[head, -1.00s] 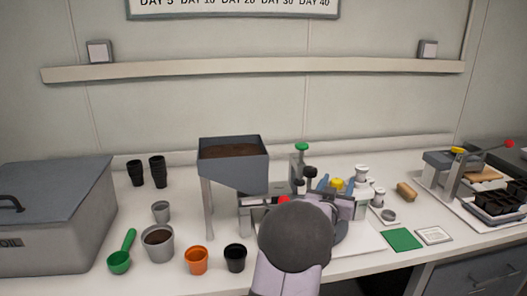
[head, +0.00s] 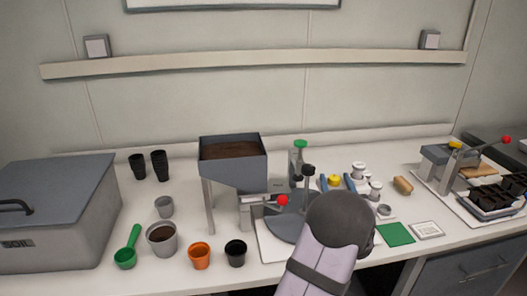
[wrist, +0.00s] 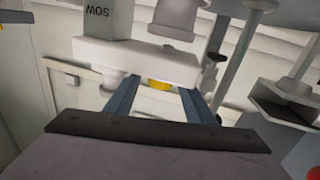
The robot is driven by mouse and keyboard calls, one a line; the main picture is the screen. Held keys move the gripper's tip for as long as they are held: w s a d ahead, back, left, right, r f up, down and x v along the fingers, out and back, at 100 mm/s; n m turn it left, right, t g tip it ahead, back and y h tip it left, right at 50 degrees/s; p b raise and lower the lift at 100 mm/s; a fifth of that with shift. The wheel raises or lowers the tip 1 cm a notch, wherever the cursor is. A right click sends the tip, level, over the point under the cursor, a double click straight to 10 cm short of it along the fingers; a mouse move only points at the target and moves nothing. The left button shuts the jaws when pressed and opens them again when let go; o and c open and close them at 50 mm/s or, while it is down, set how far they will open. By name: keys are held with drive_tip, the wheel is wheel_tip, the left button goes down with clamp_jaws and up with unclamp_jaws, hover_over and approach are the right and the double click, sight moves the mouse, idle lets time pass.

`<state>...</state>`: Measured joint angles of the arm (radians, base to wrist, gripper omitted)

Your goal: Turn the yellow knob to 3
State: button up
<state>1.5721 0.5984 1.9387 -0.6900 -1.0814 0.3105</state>
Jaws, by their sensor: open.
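A small round yellow knob (head: 335,181) shows behind my arm in the head view. In the wrist view the yellow knob (wrist: 160,84) lies just beyond my fingers, below a white block (wrist: 135,60) of the post marked SOW. My gripper (wrist: 160,98) is open, with its two blue-grey fingers to either side of the knob in the picture. I cannot tell whether they touch it. No dial number or pointer can be read. My wrist hides the part below the knob in the head view.
A soil hopper (head: 233,172), a red ball handle (head: 282,200) and a green-topped post (head: 300,150) stand left of my gripper. White bottles (head: 374,188) stand close on its right. A green square (head: 396,233) lies at the front right.

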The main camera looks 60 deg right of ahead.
sight(336, 182)
drive_tip(key=b+v, duration=0.1)
drive_tip(key=v, duration=0.5)
drive_tip(key=p+x, duration=0.1)
drive_tip(key=x, duration=1)
drive_tip(key=shift+w+d+p, duration=0.1)
drive_tip(key=shift+w+p, duration=0.1)
drive_tip(key=shift+p, duration=0.1)
drive_tip(key=shift+r+t+p, duration=0.1)
drive_tip(key=shift+t+p, duration=0.2)
drive_tip(key=shift+p, duration=0.15)
drive_tip(key=shift+n+t+y+p, duration=0.6)
drive_tip(key=shift+n+y, duration=0.1)
drive_tip(key=b+v, duration=0.1)
drive_tip(key=v, duration=0.2)
drive_tip(key=b+v, duration=0.1)
drive_tip(key=v, duration=0.3)
drive_tip(key=shift+f, duration=0.2)
wheel_tip(336, 182, up, 10)
drive_tip(key=a+m+t, duration=0.1)
drive_tip(key=a+t, duration=0.1)
drive_tip(key=w+a+r+m+t+p, duration=0.1)
drive_tip(key=w+a+r+m+t, duration=0.1)
drive_tip(key=w+a, duration=0.4)
drive_tip(key=w+a+r+m+t+y, duration=0.1)
drive_tip(key=w+a+r, duration=0.3)
drive_tip(key=a, duration=0.9)
drive_tip(key=shift+w+m+t+p, duration=0.35)
drive_tip(key=shift+w+m+t, duration=0.5)
drive_tip(key=shift+w, duration=0.75)
drive_tip(key=shift+a, duration=0.1)
